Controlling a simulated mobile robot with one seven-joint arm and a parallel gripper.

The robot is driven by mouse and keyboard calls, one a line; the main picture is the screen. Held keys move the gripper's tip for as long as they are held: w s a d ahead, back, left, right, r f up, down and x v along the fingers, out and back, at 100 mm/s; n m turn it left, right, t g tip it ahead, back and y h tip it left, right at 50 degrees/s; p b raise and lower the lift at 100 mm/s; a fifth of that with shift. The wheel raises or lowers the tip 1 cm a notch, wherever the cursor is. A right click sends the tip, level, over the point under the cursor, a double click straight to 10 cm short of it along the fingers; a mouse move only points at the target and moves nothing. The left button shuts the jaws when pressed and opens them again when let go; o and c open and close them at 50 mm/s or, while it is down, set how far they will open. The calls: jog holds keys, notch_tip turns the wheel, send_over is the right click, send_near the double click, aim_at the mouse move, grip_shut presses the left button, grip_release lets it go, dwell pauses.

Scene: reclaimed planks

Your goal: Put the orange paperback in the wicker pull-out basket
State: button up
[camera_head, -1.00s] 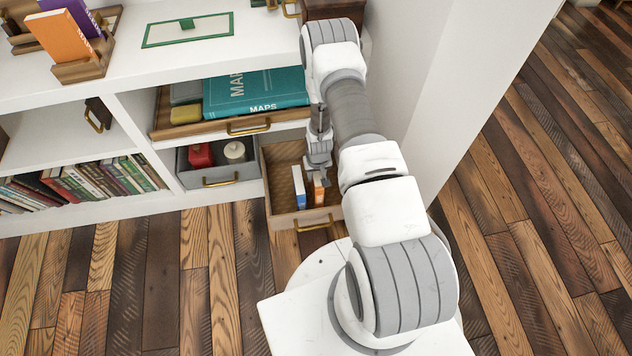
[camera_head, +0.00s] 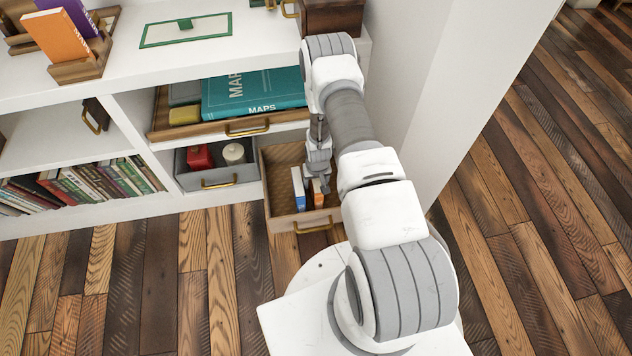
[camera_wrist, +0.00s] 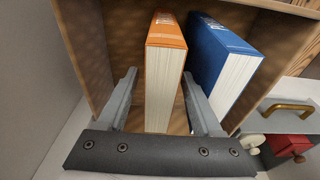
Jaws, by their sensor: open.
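The wicker pull-out basket (camera_head: 283,157) is open at the lower right of the shelf unit, with a woven inside and a wooden front. An orange book (camera_head: 317,188) stands upright in it beside a blue book (camera_head: 298,186). In the wrist view the orange book (camera_wrist: 162,80) stands between the fingers of my open gripper (camera_wrist: 158,78), with gaps on both sides. The blue book (camera_wrist: 222,60) is just outside the right finger. In the head view my gripper (camera_head: 320,172) reaches down into the basket, its fingertips partly hidden. Another orange book (camera_head: 57,38) leans in a wooden holder on the top.
A purple book (camera_head: 72,15) is in the same holder. Left of the basket are a grey drawer (camera_head: 218,176) with a red and a cream item, and above it a tray with a teal MAPS book (camera_head: 255,92). A white side panel (camera_head: 400,90) stands right of my arm.

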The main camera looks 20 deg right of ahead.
jog(key=r+p, duration=0.1)
jog(key=r, duration=0.3)
jog(key=s+r+p, duration=0.1)
jog(key=r+p, duration=0.1)
jog(key=r, duration=0.2)
jog(key=r+p, duration=0.1)
jog(key=r, duration=0.3)
jog(key=shift+s+a+r+p, duration=0.15)
jog(key=shift+s+p, duration=0.15)
jog(key=shift+p, duration=0.05)
jog(key=w+a+r+t, duration=0.1)
jog(key=a+r, duration=0.1)
jog(key=r, duration=1.4)
jog(key=w+a+r+t, duration=0.1)
jog(key=a+r, duration=0.1)
jog(key=r, duration=1.5)
jog(key=s+a+r+n, duration=0.1)
jog(key=s+a+r, duration=0.1)
jog(key=s+r, duration=0.9)
jog(key=s+a+r+n+t, duration=0.1)
jog(key=s+a+r, duration=0.1)
jog(key=s+r, duration=0.6)
jog(key=s, duration=0.4)
jog(key=shift+s+a+r+t, duration=0.3)
jog(key=shift+t, duration=0.1)
jog(key=shift+r, duration=0.1)
